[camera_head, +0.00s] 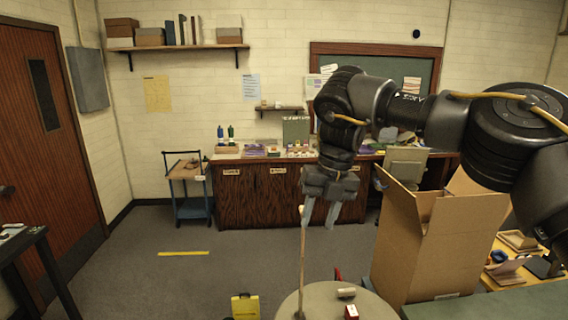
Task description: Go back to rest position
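My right gripper (319,220) hangs from my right arm, near the middle of the view, fingers pointing down. Its two grey fingers are apart with nothing seen between them, so it is open. It is above a round pale table (328,303) at the bottom edge. A thin upright wooden stick (302,262) rises from that table to beside the left-hand finger; I cannot tell whether they touch. My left gripper is not in view.
A tall open cardboard box (425,250) stands right of the round table, below my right arm. A wooden cabinet (245,200) lines the back wall.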

